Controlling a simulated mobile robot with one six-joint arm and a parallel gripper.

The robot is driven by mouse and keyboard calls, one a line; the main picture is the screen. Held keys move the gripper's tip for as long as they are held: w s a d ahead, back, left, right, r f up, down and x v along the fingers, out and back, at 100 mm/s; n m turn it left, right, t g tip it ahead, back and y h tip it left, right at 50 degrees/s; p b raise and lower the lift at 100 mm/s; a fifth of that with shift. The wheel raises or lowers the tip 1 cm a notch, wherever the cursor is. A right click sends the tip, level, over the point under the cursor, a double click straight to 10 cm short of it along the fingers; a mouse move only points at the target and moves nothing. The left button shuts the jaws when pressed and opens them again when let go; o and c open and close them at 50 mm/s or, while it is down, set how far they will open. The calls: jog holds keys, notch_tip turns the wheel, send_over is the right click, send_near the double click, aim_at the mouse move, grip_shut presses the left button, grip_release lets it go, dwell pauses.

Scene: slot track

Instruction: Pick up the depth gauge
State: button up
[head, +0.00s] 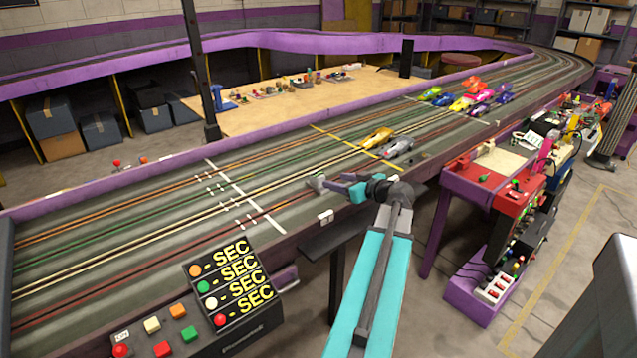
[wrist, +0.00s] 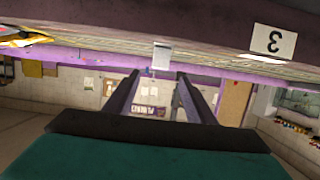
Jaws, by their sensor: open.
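My gripper (head: 316,184) is over the near edge of the slot track, its fingers pointing left in the head view. In the wrist view my gripper (wrist: 160,88) shows two dark fingers spread apart with nothing held between them. A small pale grey and white piece (wrist: 162,55) shows beyond the fingertips at the purple track edge, roughly between them in the picture. It may be the depth gauge, but it is too small to be sure. I cannot make out the gauge in the head view, where my gripper covers part of the track edge.
The slot track (head: 110,235) carries a yellow car (head: 378,138) and a grey car (head: 398,147) behind my gripper. A control box (head: 190,320) stands front left. A red and purple cart (head: 480,185) stands right. A numbered plate (wrist: 273,41) shows near the track edge.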

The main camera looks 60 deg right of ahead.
aim_at(321, 176)
jog(key=shift+x, duration=3.1)
jog(key=shift+p+x, duration=0.75)
jog(key=shift+x, duration=1.9)
jog(key=shift+r, duration=0.15)
jog(key=shift+c, duration=0.4)
grip_shut()
notch_tip(321, 176, up, 18)
jog(key=shift+b, duration=0.4)
